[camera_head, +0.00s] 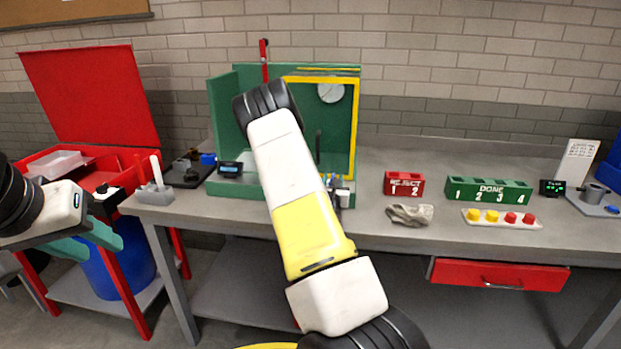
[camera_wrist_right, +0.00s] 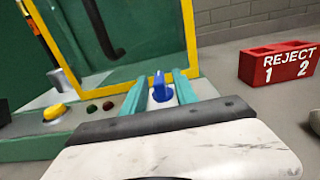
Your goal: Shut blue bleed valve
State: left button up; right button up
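The blue bleed valve (camera_wrist_right: 161,88) shows in the right wrist view as a small upright blue handle near the yellow frame's lower edge. My right gripper (camera_wrist_right: 160,90) has its two teal fingers apart, one on each side of the blue handle in this view. I cannot tell whether they touch it. In the head view my right arm hides much of the green test stand (camera_head: 222,115), and the valve is not clearly visible there. My left gripper (camera_head: 104,240) is at the left, its teal fingers apart and empty, in front of the red cart.
The yellow frame (camera_wrist_right: 125,72) stands just behind the right fingers. A yellow button (camera_wrist_right: 54,112) and small red and green buttons lie left of them. The red reject rack (camera_head: 404,184), a crumpled cloth (camera_head: 410,214) and the green done rack (camera_head: 488,190) stand right on the bench.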

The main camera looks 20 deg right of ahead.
jog(key=v, duration=0.7)
